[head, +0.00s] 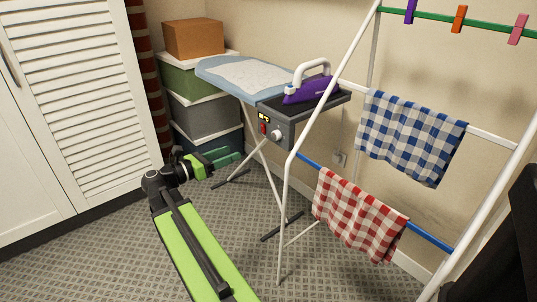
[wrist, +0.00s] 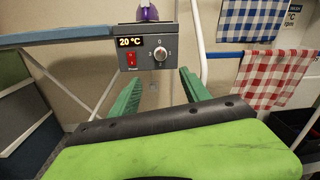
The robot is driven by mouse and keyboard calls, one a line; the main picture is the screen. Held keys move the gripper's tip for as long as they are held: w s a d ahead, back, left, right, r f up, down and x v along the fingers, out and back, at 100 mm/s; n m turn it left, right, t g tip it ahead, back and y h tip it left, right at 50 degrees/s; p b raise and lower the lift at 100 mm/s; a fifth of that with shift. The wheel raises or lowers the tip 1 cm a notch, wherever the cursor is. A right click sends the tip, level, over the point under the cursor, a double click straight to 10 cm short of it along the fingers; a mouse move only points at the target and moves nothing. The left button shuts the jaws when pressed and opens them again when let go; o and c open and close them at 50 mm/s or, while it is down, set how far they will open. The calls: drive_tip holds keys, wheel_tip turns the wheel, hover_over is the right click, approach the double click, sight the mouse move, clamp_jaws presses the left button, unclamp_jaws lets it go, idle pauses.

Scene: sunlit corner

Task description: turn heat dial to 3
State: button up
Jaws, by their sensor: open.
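In the head view the dial (head: 276,134) is on the box's front, under the iron. A display (wrist: 130,42) on the box reads 20 °C, with a red switch (wrist: 131,60) below it. My gripper (head: 224,157) is open and empty, in front of the ironing board and left of the dial in the head view. In the wrist view its green fingers (wrist: 160,80) point towards the box, apart from the dial.
A purple iron (head: 306,90) stands on the box beside the blue ironing board (head: 215,68). A white drying rack (head: 298,140) with a blue checked cloth (head: 405,135) and a red checked cloth (head: 358,215) stands close on the right. Stacked boxes (head: 205,115) stand behind.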

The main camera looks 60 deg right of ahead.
sight(274, 136)
drive_tip(key=x, duration=1.7)
drive_tip(key=shift+s+d+r, duration=0.1)
drive_tip(key=shift+d+r, duration=0.05)
drive_tip(key=shift+c, duration=0.4)
clamp_jaws()
